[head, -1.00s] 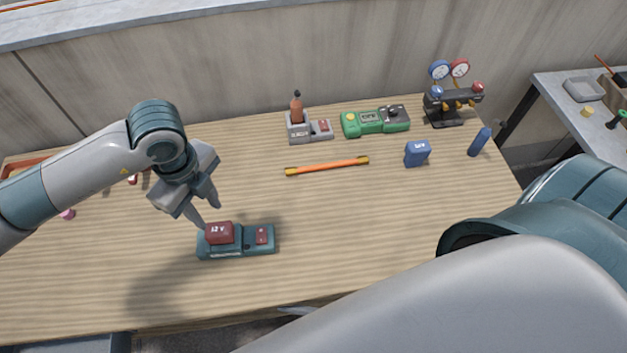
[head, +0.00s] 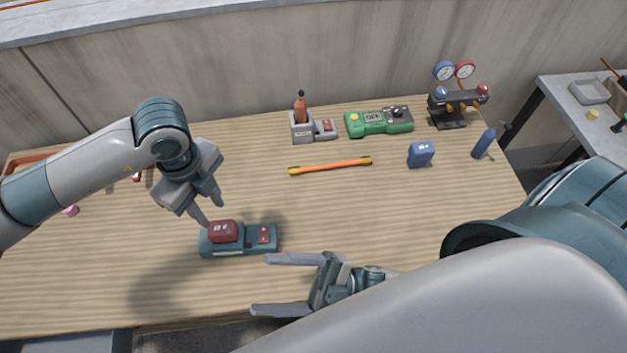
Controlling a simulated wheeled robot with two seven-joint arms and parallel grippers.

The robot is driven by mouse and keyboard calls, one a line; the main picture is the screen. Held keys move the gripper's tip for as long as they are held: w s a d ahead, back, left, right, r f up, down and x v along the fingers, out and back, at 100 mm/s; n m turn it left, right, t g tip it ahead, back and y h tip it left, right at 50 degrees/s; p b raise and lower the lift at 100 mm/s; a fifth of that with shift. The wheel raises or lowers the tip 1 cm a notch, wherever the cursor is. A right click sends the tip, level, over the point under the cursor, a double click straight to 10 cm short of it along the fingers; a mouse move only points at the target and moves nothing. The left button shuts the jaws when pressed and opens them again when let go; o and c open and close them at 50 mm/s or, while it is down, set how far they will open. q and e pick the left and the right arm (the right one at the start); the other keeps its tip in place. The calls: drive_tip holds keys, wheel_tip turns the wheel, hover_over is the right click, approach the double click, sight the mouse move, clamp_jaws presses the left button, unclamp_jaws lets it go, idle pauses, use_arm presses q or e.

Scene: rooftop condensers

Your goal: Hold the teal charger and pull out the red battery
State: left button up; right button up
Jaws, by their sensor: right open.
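The teal charger (head: 242,249) lies on the wooden table at front left, with a red module on its right part. The red battery (head: 223,231) sits upright on the charger's left part. My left gripper (head: 212,213) is just above and behind the battery, pointing down, with its fingers apart. I cannot tell whether a fingertip touches the battery. My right gripper (head: 262,285) is open and empty, in front and to the right of the charger near the table's front edge, its fingers pointing left.
An orange rod (head: 330,166) and a blue battery (head: 420,154) lie farther back. A grey charger (head: 302,127), a green device (head: 379,121) and a gauge manifold (head: 457,100) stand along the back. A blue cylinder (head: 484,143) is at right.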

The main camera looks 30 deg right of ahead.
sight(243, 235)
drive_tip(key=w+d+f+n+g+h, duration=0.1)
drive_tip(key=w+d+f+n+h, duration=0.1)
drive_tip(key=w+d+n, duration=0.9)
drive_tip(key=d+f+n+h, duration=0.1)
drive_tip(key=f+n, duration=0.2)
drive_tip(key=n, duration=0.1)
drive_tip(key=d+f+n+h, duration=0.1)
drive_tip(key=f+n, duration=0.2)
drive_tip(key=n, duration=0.2)
drive_tip(key=f+n+h, duration=0.1)
drive_tip(key=f+n, duration=0.2)
drive_tip(key=n, duration=0.1)
drive_tip(key=shift+s+d+f+n+h, duration=0.15)
drive_tip(key=shift+d+n+h, duration=0.15)
drive_tip(key=shift+d, duration=0.1)
drive_tip(key=shift+d+f+n, duration=0.35)
drive_tip(key=shift+f+n, duration=0.05)
drive_tip(key=shift+n, duration=0.1)
drive_tip(key=shift+a, duration=0.15)
drive_tip(key=x, duration=1.7)
drive_tip(key=shift+a+f, duration=0.15)
drive_tip(key=shift+f, duration=0.15)
